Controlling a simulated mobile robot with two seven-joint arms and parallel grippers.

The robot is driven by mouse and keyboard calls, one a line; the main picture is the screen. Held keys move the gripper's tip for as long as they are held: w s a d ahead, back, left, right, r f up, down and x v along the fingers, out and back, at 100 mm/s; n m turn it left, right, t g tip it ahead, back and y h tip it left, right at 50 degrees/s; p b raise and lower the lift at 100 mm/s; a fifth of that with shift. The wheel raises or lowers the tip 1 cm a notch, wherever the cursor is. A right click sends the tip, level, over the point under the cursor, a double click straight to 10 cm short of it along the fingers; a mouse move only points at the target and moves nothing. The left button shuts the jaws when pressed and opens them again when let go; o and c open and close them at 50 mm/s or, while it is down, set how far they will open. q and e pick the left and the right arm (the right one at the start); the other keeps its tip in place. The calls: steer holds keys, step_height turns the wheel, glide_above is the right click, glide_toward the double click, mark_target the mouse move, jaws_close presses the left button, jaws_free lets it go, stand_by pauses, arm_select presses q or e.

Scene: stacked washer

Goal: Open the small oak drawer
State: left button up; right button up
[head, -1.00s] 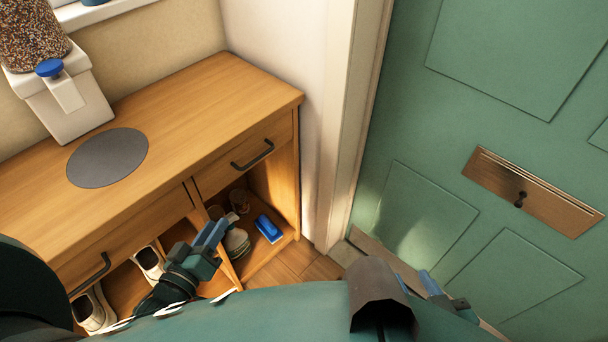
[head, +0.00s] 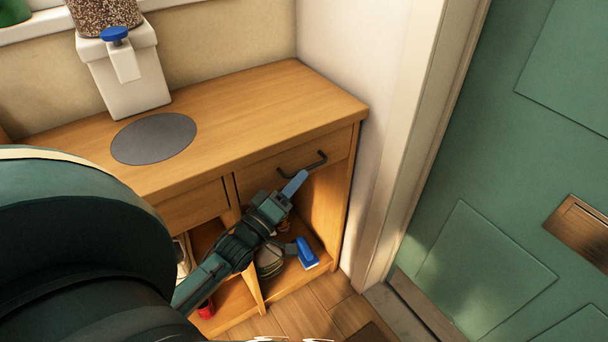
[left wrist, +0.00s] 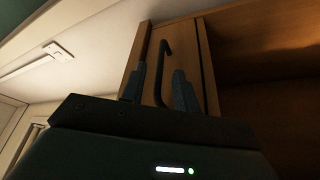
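The oak drawer (head: 270,178) at the right end of the bench is shut, with a dark bar handle (head: 302,165) on its front. My left gripper (head: 290,215) is just in front of this drawer, one fingertip close below the handle. In the left wrist view the gripper (left wrist: 160,88) is open, and the handle (left wrist: 163,65) shows between its two fingers, with gaps on both sides. I cannot tell how deep the handle sits between them. My right gripper is out of view.
A grey round mat (head: 153,139) and a white dispenser (head: 125,80) stand on the bench top. A blue brush (head: 307,253) lies in the open shelf under the drawer. A white wall (head: 350,60) and a green door (head: 480,200) are close on the right.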

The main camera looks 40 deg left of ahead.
arm_select(q)
steer(key=shift+x, duration=1.65)
jaws_close()
